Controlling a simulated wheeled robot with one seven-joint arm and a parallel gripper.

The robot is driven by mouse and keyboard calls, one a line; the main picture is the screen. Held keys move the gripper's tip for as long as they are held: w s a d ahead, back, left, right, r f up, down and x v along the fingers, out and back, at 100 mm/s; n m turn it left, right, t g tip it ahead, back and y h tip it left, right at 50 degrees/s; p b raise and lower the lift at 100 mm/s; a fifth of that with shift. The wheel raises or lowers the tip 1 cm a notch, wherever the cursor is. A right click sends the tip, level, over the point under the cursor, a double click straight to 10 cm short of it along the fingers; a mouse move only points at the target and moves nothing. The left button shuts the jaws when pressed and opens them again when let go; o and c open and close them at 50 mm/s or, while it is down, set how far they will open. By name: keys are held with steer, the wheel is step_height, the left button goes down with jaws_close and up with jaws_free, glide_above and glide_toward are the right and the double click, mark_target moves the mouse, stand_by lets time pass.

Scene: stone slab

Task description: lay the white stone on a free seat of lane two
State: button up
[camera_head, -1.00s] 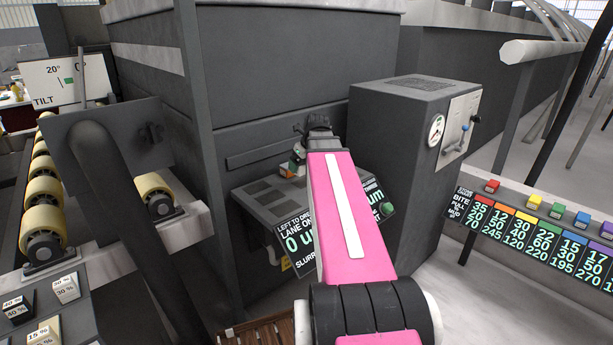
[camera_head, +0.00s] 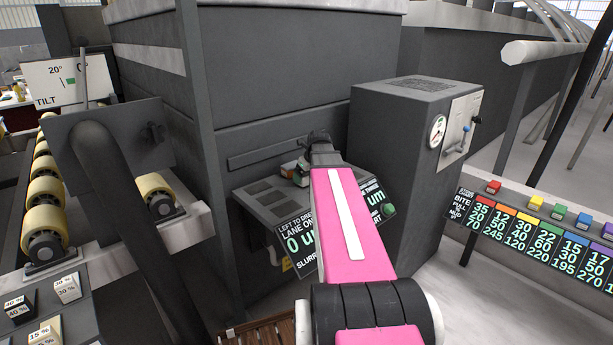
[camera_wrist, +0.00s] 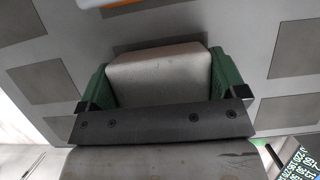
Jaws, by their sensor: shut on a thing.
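My gripper (camera_wrist: 160,88) is shut on the white stone (camera_wrist: 158,72), a pale grey-white block held between two green fingers in the wrist view. The stone is over the grey slab panel (camera_wrist: 268,50), which has several dark square seats (camera_wrist: 298,47). I cannot tell whether the stone touches the panel. In the head view the slab panel (camera_head: 243,198) stands at the foot of the dark machine, its right part hidden by my pink arm.
A sign (camera_head: 305,243) with lane text fronts the panel, partly covered by my arm. A grey cabinet (camera_head: 400,150) with a gauge and levers stands close on the right. Rollers (camera_head: 45,220) and a dark plate (camera_head: 110,145) are at left. A chart with coloured blocks (camera_head: 540,225) is at right.

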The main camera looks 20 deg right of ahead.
steer(key=o, duration=0.8)
steer(key=shift+c, duration=0.2)
steer(key=v, duration=1.2)
steer(key=shift+w+r, duration=0.1)
